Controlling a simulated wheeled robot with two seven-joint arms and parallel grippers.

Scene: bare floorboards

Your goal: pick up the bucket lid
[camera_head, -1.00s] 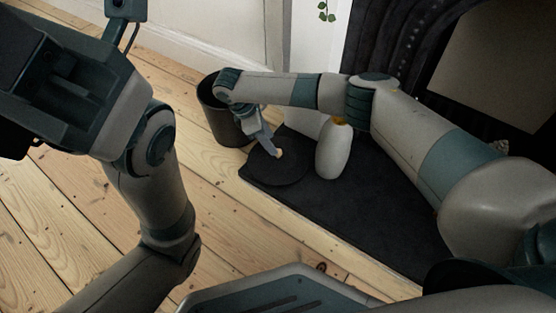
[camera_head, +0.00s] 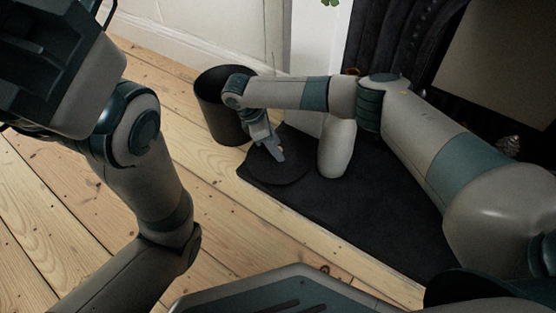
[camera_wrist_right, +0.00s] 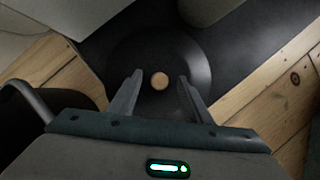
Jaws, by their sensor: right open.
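The bucket lid is a dark round disc (camera_head: 284,172) lying on the black hearth slab. In the right wrist view the lid (camera_wrist_right: 193,60) shows with a round tan knob (camera_wrist_right: 159,81) at its middle. My right gripper (camera_head: 275,154) is over the lid. In the wrist view its two fingers (camera_wrist_right: 157,88) are apart, one on each side of the knob, with nothing held. Whether the fingers touch the lid cannot be told. The dark bucket (camera_head: 222,112) stands on the floorboards to the left of the lid. The left arm comes in at the left; its gripper is outside the picture.
A pale vase-like object (camera_head: 336,150) stands on the hearth slab (camera_head: 345,205) just right of the lid, close to my right forearm. The dark fireplace (camera_head: 405,45) is behind. Bare floorboards (camera_head: 255,225) lie free in front of the slab.

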